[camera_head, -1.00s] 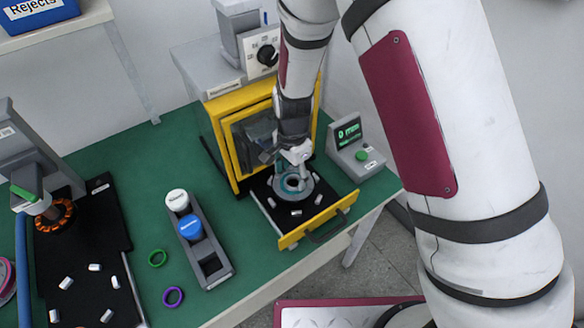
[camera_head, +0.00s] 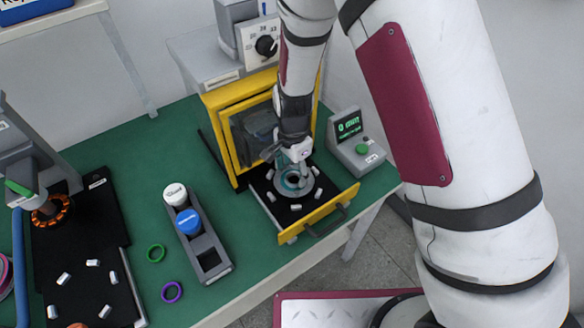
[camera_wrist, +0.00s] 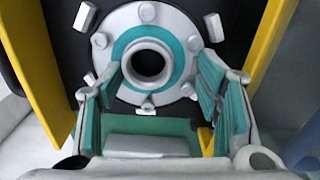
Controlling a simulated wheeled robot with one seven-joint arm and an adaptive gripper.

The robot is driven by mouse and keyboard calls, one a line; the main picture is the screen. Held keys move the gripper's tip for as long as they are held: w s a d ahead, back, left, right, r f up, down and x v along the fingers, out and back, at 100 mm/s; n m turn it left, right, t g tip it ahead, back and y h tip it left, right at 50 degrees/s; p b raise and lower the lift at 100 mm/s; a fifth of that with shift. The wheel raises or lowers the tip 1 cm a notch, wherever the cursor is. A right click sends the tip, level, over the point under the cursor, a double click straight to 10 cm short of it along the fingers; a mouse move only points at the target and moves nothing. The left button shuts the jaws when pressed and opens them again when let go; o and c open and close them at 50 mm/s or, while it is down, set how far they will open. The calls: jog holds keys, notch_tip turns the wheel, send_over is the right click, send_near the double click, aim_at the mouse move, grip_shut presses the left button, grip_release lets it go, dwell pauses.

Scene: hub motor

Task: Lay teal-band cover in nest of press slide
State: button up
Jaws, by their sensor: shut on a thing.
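The teal-band cover (camera_wrist: 182,66) is a grey round disc with a teal ring around a dark central hole. It also shows at the extended press slide (camera_head: 291,193), over its black plate. My gripper (camera_wrist: 157,82) has its teal-padded fingers at the near part of the cover, one on each side, and is shut on it. In the head view my gripper (camera_head: 297,160) comes down from behind the cover. The press slide (camera_head: 318,215) has a yellow front with a handle. The nest is hidden under the cover, so I cannot tell whether the cover is fully seated.
Several small white pieces lie around the cover on the slide. The yellow press frame (camera_head: 213,110) stands close behind; a control box (camera_head: 355,145) is at right. A grey holder (camera_head: 213,263) with white and blue capped items, a green ring (camera_head: 156,254) and a purple ring (camera_head: 172,292) are at left.

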jog(key=shift+f, duration=0.1)
jog(key=shift+f, duration=0.35)
jog(key=shift+f, duration=0.25)
dwell(0.6)
jog(key=o, duration=1.5)
jog(key=shift+c, duration=0.2)
notch_tip(320, 180, up, 12)
